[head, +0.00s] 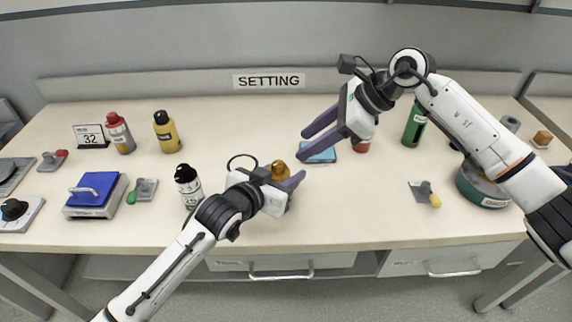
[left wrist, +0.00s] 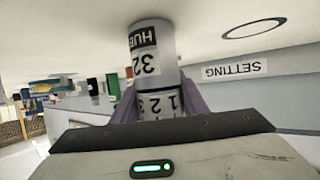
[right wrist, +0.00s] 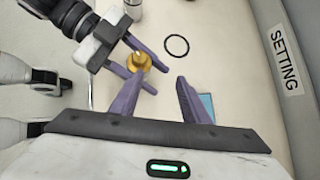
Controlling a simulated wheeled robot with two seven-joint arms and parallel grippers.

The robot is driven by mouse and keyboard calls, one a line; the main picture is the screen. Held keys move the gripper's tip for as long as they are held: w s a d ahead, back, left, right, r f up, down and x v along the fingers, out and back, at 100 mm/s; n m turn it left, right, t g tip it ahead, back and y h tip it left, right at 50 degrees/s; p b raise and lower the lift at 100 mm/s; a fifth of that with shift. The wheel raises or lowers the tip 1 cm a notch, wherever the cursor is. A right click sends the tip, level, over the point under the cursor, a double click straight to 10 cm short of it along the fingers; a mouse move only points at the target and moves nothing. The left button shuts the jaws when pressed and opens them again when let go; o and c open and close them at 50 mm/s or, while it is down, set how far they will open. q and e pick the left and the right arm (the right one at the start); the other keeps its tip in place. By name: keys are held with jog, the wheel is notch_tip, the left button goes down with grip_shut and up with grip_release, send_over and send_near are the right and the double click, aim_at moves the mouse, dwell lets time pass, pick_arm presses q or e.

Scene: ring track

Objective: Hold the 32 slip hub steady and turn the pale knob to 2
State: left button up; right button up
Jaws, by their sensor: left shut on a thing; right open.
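The 32 slip hub is a grey cylinder (left wrist: 152,58) with a HUB 32 label, upside down in the left wrist view. A white band (left wrist: 160,103) with the digits 1, 2, 3 sits at its near end. An amber-gold knob (head: 279,167) tops it, also seen in the right wrist view (right wrist: 139,62). My left gripper (head: 296,178) is shut around the hub, with a purple finger on each side. My right gripper (head: 302,146) is open and empty, above and to the right of the knob. The knob's pointer cannot be made out.
A black ring mark (head: 242,157) lies behind the hub. A black-capped bottle (head: 188,187) stands left of it. A blue pad (head: 319,152) lies under my right gripper. A card reading 32 (head: 91,136) stands at the back left.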

jog(key=s+d+f+m+t+y, duration=0.2)
jog(key=s+d, duration=0.1)
jog(key=m+t+y, duration=0.2)
jog(key=t, duration=0.1)
send_near(282, 165)
jog(key=x, duration=0.9)
jog(key=shift+c, duration=0.4)
grip_shut()
